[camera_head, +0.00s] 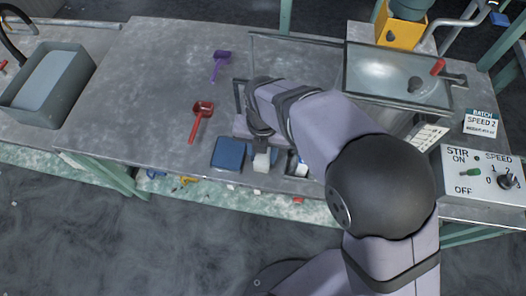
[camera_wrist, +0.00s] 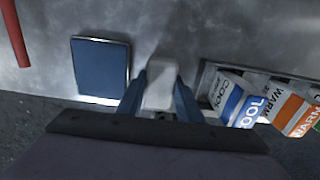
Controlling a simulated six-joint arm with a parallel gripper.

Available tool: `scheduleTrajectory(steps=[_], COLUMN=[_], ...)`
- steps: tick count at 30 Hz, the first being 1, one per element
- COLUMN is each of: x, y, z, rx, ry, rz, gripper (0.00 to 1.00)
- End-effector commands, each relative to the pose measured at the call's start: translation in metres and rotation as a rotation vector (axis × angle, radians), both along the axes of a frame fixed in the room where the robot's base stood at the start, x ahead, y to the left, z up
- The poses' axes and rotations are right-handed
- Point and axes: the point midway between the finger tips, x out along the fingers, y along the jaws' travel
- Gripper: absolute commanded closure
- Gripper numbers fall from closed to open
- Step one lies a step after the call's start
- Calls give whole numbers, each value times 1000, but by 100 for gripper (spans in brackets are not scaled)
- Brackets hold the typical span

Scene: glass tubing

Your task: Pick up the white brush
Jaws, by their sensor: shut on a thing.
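The white brush shows as a plain pale block (camera_wrist: 160,88) between my gripper's blue fingers in the wrist view; no bristles can be made out. My gripper (camera_wrist: 159,98) is shut on it, one finger along each side. In the head view the white block (camera_head: 262,160) shows near the front edge of the bench, just below my lilac wrist. The fingers are mostly hidden there by my arm. I cannot tell whether the block touches the bench.
A dark blue pad (camera_head: 228,154) lies just left of the block. Labelled cartons (camera_wrist: 245,103) stand in a holder close on the right. A red scoop (camera_head: 202,112) and a purple tool (camera_head: 220,64) lie farther back.

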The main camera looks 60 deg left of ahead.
Motion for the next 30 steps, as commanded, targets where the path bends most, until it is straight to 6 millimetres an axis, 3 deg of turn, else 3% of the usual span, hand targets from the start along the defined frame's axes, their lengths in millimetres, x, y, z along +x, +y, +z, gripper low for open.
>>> scheduleTrajectory(steps=[18, 30], x=[0, 0], y=[1, 0], z=[86, 99], rx=[4, 0], ry=[-1, 0], rz=[0, 0], gripper=[91, 91])
